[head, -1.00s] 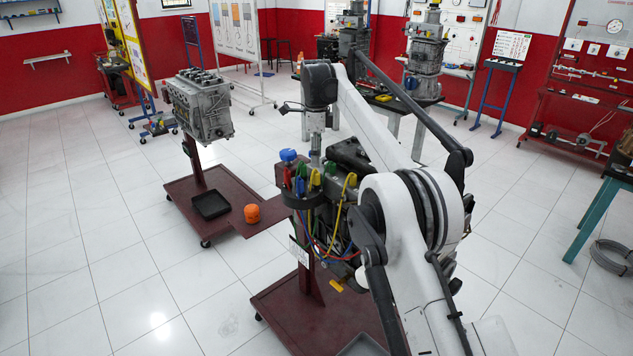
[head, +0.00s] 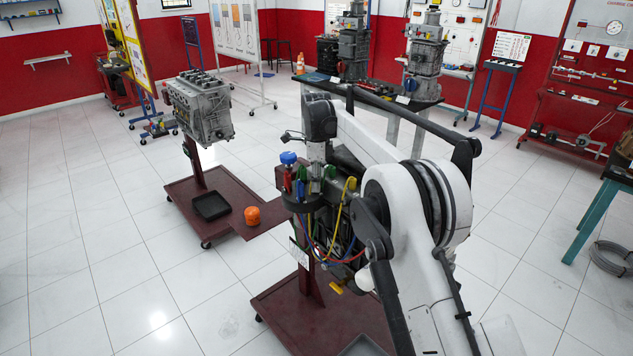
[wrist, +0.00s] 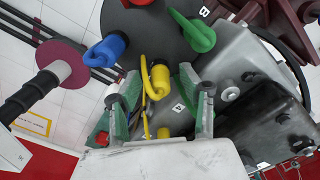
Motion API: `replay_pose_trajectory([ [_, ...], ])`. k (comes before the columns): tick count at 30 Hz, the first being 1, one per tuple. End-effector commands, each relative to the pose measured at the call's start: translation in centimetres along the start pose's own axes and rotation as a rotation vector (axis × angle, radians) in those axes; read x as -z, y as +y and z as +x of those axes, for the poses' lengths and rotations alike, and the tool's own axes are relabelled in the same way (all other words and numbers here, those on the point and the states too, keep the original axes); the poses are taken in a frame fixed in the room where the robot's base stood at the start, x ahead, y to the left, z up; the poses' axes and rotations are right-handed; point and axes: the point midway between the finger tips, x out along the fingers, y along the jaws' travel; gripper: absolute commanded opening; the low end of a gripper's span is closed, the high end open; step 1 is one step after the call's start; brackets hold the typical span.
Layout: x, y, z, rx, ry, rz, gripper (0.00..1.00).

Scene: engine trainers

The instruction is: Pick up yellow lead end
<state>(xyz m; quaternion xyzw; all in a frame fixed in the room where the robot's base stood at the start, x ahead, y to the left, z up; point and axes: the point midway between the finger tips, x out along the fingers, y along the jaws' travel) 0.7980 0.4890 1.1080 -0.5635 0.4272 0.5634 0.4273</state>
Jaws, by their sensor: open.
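In the wrist view, the yellow lead end (wrist: 158,78) stands at the rim of a round dark holder (wrist: 160,35). My gripper (wrist: 157,85) is open, with one green-padded finger on each side of the yellow lead end and visible gaps between. In the head view my gripper (head: 316,180) is down among the coloured lead ends and mostly hidden by my wrist. A yellow end (head: 351,184) with a yellow wire shows to its right there; I cannot tell whether it is the same one.
A blue lead end (wrist: 108,50) is close to the left finger, and a green one (wrist: 192,32) is to the upper right. Grey engine parts (wrist: 240,85) lie close on the right.

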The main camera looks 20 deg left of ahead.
Motion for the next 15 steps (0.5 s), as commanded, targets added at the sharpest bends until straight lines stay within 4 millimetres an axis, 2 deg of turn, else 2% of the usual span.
replay_pose_trajectory([
  [4,0.00,-0.01,0.02,0.000,0.000,0.000,0.39],
  [12,0.00,-0.02,0.00,0.000,0.000,0.000,0.03],
  [15,0.00,-0.02,0.00,0.000,0.000,0.000,0.00],
])
